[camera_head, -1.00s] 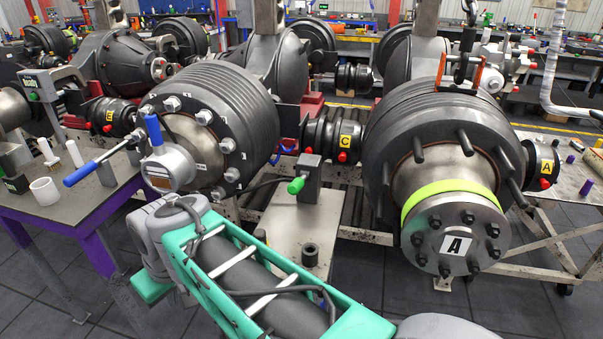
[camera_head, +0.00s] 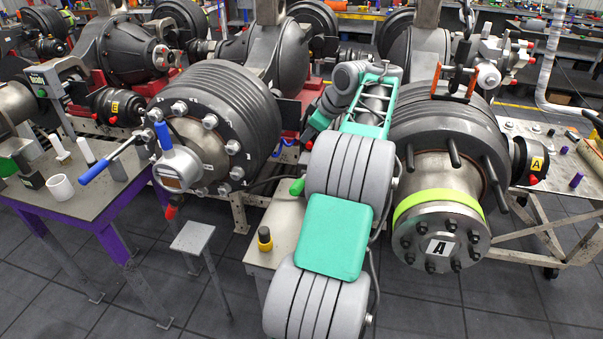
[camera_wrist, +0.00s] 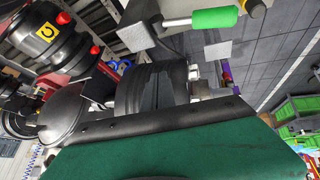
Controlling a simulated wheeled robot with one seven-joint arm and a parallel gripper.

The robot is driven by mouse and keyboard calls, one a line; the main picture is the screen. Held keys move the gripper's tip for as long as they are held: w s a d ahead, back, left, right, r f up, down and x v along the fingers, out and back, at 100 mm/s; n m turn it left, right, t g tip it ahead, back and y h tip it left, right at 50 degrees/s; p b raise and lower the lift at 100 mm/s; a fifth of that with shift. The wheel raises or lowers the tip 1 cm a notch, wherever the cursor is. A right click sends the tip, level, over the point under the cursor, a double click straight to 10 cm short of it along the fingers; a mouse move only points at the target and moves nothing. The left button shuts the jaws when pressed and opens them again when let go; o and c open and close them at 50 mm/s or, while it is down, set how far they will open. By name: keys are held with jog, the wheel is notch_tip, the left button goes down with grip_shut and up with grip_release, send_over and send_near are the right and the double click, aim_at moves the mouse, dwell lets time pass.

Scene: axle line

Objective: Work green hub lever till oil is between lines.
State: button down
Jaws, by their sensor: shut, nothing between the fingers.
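The green lever handle (camera_head: 297,187) shows just left of my arm in the head view. Its mount is hidden behind the arm. The green handle (camera_wrist: 214,18) is at the top of the wrist view, on a metal rod, apart from the dark green part of mine that fills the bottom. My gripper (camera_head: 309,136) is shut and empty at the folded-down arm end, above the handle, mostly hidden by the arm. The hub with the lime band (camera_head: 438,200) and label A stands at the right. No oil level or lines can be read.
The black ribbed hub (camera_head: 215,110) stands left of my arm, with a gauge (camera_head: 178,170) before it. A purple-legged bench (camera_head: 105,192) holds a white cup (camera_head: 60,187). A small stand (camera_head: 193,238) is in front. Floor is open at the lower left.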

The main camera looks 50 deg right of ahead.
aim_at(301, 182)
jog(key=shift+a, duration=0.1)
jog(key=f+b, duration=0.2)
jog(key=b, duration=0.1)
jog(key=a+f+b, duration=0.1)
jog(key=f+b, duration=0.2)
jog(key=s+a+f+b, duration=0.1)
jog(key=f+b, duration=0.1)
jog(key=b, duration=0.2)
jog(key=shift+a+f, duration=0.15)
jog(key=shift+f, duration=0.15)
jog(key=shift+a+f+b, duration=0.2)
jog(key=shift+f+b, duration=0.1)
jog(key=shift+b, duration=0.15)
dwell(1.3)
jog(key=shift+s+a+f+b, duration=0.1)
jog(key=shift+a+f+b, duration=0.05)
jog(key=shift+f+b, duration=0.25)
jog(key=shift+s+a+f+b, duration=0.1)
jog(key=shift+a+f+b, duration=0.1)
jog(key=shift+f+b, duration=0.45)
jog(key=shift+s+a+f+b, duration=0.1)
jog(key=shift+a+f+b, duration=0.15)
jog(key=shift+f+b, duration=0.4)
jog(key=shift+s+a+f+b, duration=0.1)
jog(key=shift+a+f+b, duration=0.1)
jog(key=shift+f+b, duration=0.45)
dwell(2.2)
